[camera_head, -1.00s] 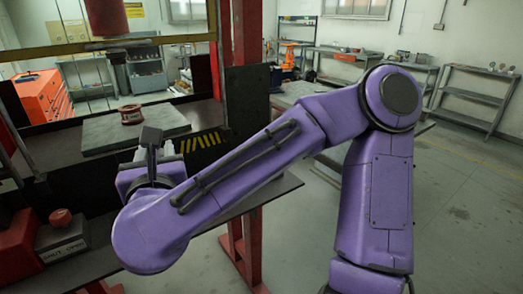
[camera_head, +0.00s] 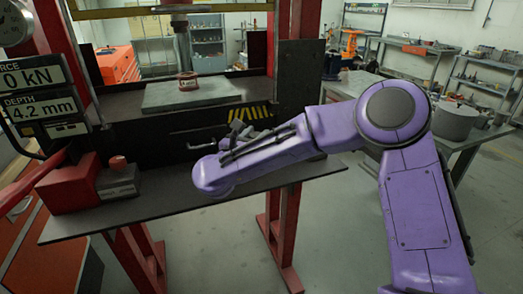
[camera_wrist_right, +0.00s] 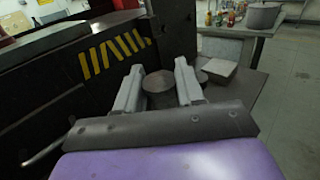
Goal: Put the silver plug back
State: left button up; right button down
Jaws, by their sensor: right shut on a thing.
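In the right wrist view my right gripper (camera_wrist_right: 158,76) has its two pale fingers on either side of a grey, round-topped piece (camera_wrist_right: 158,92), which looks like the silver plug, and is shut on it. The head view shows this gripper (camera_head: 240,127) small, in front of the yellow-black striped edge; the piece in it is too small to make out there. My left gripper is not in view.
The press ram (camera_head: 180,22) hangs above the ring. Its dark right side plate (camera_head: 297,75) stands close to my right arm. A red button box (camera_head: 70,185) sits on the front shelf (camera_head: 150,210). A bench with a large pot (camera_head: 455,120) stands at right.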

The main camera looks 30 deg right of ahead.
jog(key=d+f, duration=0.1)
jog(key=w+d+f+p, duration=0.1)
jog(key=f, duration=0.1)
jog(key=w+d+f, duration=0.1)
jog(key=f, duration=0.1)
jog(key=shift+w+f, duration=0.15)
jog(key=shift+w, duration=0.1)
notch_tip(320, 180, down, 3)
jog(key=shift+r+p, duration=0.2)
jog(key=shift+p, duration=0.15)
jog(key=shift+f, duration=0.2)
jog(key=shift+s+f+b, duration=0.1)
jog(key=shift+f+b, duration=0.05)
jog(key=shift+b, duration=0.25)
jog(key=c, duration=0.7)
grip_release()
